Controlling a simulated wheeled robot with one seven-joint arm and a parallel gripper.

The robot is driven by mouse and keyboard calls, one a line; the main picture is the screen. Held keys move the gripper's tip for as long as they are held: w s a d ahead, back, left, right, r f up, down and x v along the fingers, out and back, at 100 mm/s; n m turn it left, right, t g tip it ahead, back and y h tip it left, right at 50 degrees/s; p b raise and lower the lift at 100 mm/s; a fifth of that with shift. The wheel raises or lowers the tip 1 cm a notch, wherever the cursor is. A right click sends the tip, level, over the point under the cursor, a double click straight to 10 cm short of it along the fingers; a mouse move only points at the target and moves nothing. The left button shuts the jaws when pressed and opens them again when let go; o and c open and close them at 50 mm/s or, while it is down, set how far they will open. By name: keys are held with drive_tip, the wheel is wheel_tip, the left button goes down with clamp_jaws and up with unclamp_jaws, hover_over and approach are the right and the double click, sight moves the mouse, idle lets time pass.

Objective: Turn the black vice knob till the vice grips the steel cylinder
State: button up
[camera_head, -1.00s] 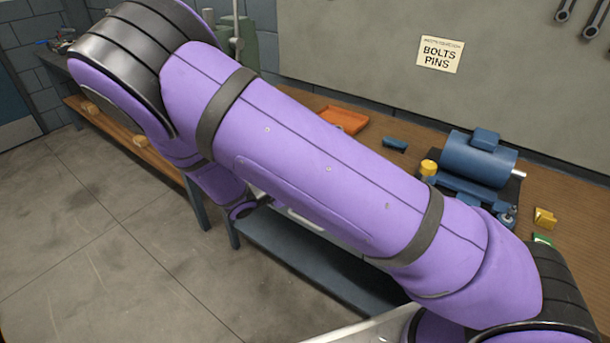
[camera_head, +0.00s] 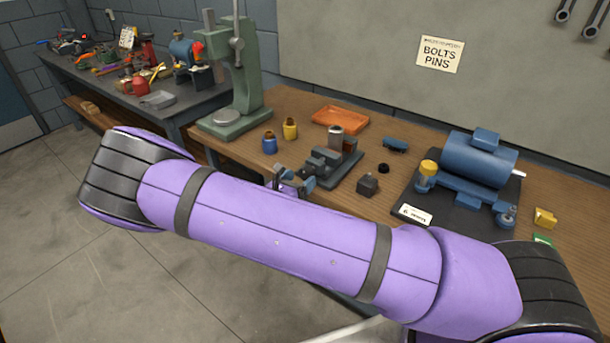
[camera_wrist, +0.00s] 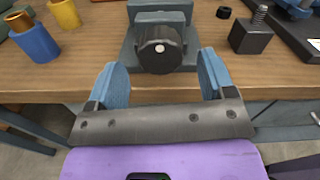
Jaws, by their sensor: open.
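The vice (camera_head: 338,162) stands on the wooden bench, with the steel cylinder (camera_head: 335,136) upright at its jaws in the head view. The black vice knob (camera_wrist: 159,49) faces me in the wrist view, round with a pale dot at its centre. My gripper (camera_wrist: 164,80) is open and empty. Its two blue fingers point at the vice, one on each side of the knob's line, with the knob a little beyond the tips. In the head view my gripper (camera_head: 293,181) is at the bench's front edge, partly hidden by my arm. The wrist view does not show the cylinder.
A blue pot (camera_head: 269,142) and a yellow pot (camera_head: 290,129) stand left of the vice. A dark block (camera_head: 368,184) and a blue motor (camera_head: 478,158) are on the right. An orange tray (camera_head: 341,119) lies behind. A green press (camera_head: 235,90) stands at the bench's left end.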

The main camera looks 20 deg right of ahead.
sight(304, 176)
drive_tip(key=shift+x, duration=1.6)
drive_tip(key=c, duration=0.9)
